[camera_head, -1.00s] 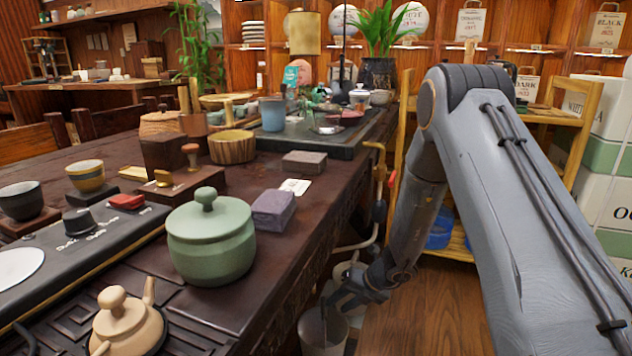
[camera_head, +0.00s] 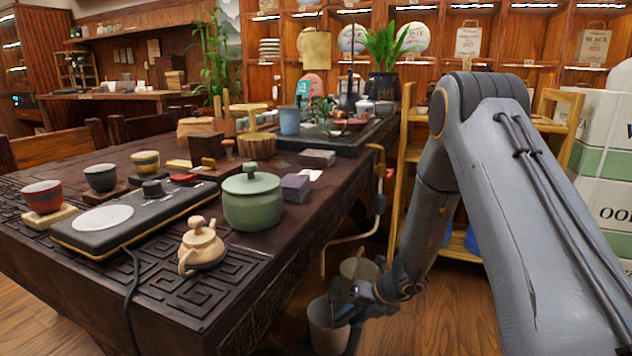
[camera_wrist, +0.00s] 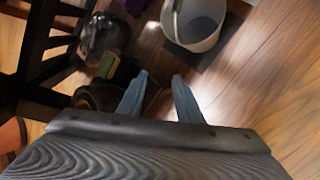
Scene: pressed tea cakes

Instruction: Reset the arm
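My arm comes down from the upper right in the head view, with my gripper (camera_head: 345,312) low beside the right edge of the dark table and near a grey bucket on the floor. In the wrist view my gripper (camera_wrist: 160,88) shows two blue-grey fingers spread apart with nothing between them. They point at the floor area below the table. The exact gap to the bucket (camera_head: 325,322) cannot be told; in the wrist view the bucket (camera_wrist: 198,22) lies ahead of the fingers, apart from them.
The carved dark table (camera_head: 225,297) fills the left, bearing a green lidded jar (camera_head: 252,203), a clay teapot (camera_head: 201,246), several cups and a black tray. A wooden shelf (camera_head: 404,150) and stacked white-green boxes (camera_head: 600,190) stand right. Wooden floor (camera_head: 455,310) lies open beneath my arm.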

